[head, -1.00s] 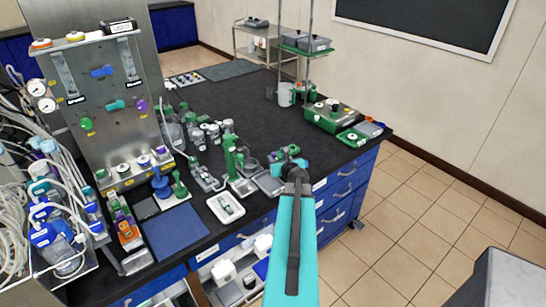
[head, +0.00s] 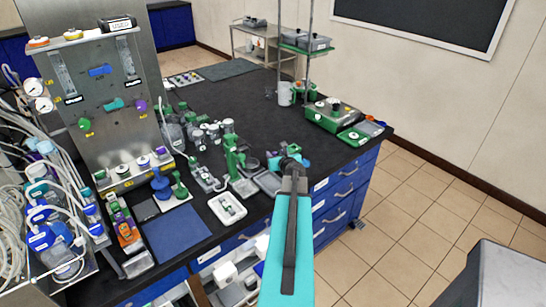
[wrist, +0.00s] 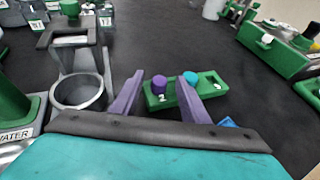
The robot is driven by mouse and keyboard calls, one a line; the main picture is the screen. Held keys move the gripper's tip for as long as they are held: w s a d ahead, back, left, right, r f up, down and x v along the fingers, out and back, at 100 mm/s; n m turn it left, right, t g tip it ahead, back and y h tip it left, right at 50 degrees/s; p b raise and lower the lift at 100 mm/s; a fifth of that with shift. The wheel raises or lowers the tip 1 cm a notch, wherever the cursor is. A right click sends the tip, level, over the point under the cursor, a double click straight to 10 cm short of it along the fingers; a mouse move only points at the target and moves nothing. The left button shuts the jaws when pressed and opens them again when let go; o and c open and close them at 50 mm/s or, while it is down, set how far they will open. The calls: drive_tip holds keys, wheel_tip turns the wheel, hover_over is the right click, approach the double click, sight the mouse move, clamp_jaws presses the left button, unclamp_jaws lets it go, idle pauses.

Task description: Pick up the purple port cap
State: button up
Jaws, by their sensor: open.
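In the wrist view, the purple port cap (wrist: 159,84) stands upright on the left part of a small green holder (wrist: 175,97), beside a label reading 2. A teal cap (wrist: 190,77) stands on the same holder to its right. My gripper (wrist: 159,79) is open and empty, its two purple fingers pointing toward the holder. The purple cap shows between the fingers, with the right finger passing in front of the holder near the teal cap. I cannot tell how far the fingertips are from the cap.
A metal ring stand (wrist: 78,92) stands close left of my fingers. A green box (wrist: 275,45) is at the right. In the head view, a white tray (head: 227,208) and green-topped equipment stand left of my arm.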

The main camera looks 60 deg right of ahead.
idle(0.5)
clamp_jaws()
wheel_tip(320, 180, up, 10)
idle(1.1)
drive_tip(key=shift+w, duration=0.1)
